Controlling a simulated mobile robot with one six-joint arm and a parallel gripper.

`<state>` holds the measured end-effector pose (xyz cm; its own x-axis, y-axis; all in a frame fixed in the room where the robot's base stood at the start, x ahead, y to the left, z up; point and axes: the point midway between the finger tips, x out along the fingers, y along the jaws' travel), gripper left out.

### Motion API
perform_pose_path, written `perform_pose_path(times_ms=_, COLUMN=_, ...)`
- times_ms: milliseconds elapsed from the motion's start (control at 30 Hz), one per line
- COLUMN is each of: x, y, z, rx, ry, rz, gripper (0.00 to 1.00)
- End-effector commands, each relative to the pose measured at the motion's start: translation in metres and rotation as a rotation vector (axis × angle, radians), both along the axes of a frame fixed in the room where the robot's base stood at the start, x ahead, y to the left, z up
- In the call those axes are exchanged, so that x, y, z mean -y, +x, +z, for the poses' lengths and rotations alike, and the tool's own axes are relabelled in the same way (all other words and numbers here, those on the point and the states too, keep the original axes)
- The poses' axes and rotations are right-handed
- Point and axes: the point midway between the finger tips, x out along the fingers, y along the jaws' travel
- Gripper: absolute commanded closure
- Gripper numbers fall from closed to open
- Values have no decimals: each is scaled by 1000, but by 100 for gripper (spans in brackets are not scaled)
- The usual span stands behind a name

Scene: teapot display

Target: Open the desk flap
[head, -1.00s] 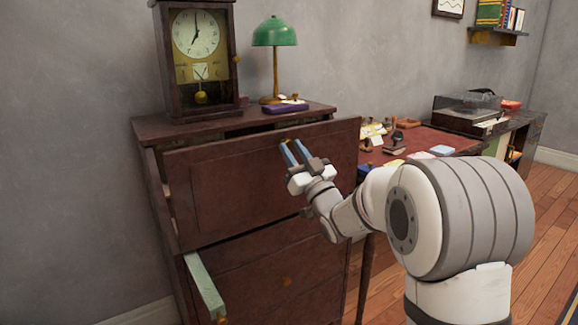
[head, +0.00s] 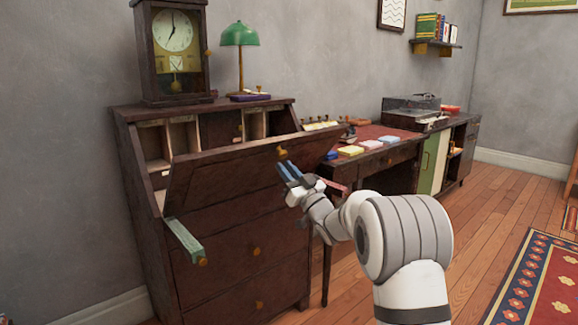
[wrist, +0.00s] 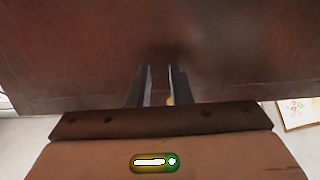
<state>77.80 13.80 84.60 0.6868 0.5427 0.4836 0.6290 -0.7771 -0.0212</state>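The desk flap (head: 225,165) is a dark brown panel on the front of the desk. It is tilted partly open, its top edge leaning out from the cabinet. Its small brass knob (head: 283,152) sits near the top right. My gripper (head: 285,167) is just below the knob, close to the flap's front; I cannot tell if it touches. In the wrist view the fingers (wrist: 159,76) stand a little apart, with no knob seen held at their tips. The flap's brown face (wrist: 80,50) fills the upper wrist view.
Inside the desk are open compartments (head: 183,138). A pale green drawer or support (head: 184,238) juts out below left. A clock (head: 172,45) and green lamp (head: 240,36) stand on top. A side table (head: 375,157) with coloured boxes is right; floor is clear in front of it.

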Motion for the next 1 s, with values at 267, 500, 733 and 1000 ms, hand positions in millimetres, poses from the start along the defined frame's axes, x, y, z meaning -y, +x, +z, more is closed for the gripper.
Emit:
perform_pose_path(times_ms=267, x=-6, y=-10, z=20, rx=31, ry=7, rz=10, gripper=59)
perform_pose_path(times_ms=500, x=-7, y=-10, z=19, rx=30, ry=7, rz=11, gripper=52)
perform_pose_path(times_ms=733, x=-7, y=-11, z=11, rx=29, ry=6, rz=10, gripper=52)
perform_pose_path(times_ms=1000, x=-2, y=-16, z=-9, rx=26, ry=6, rz=10, gripper=52)
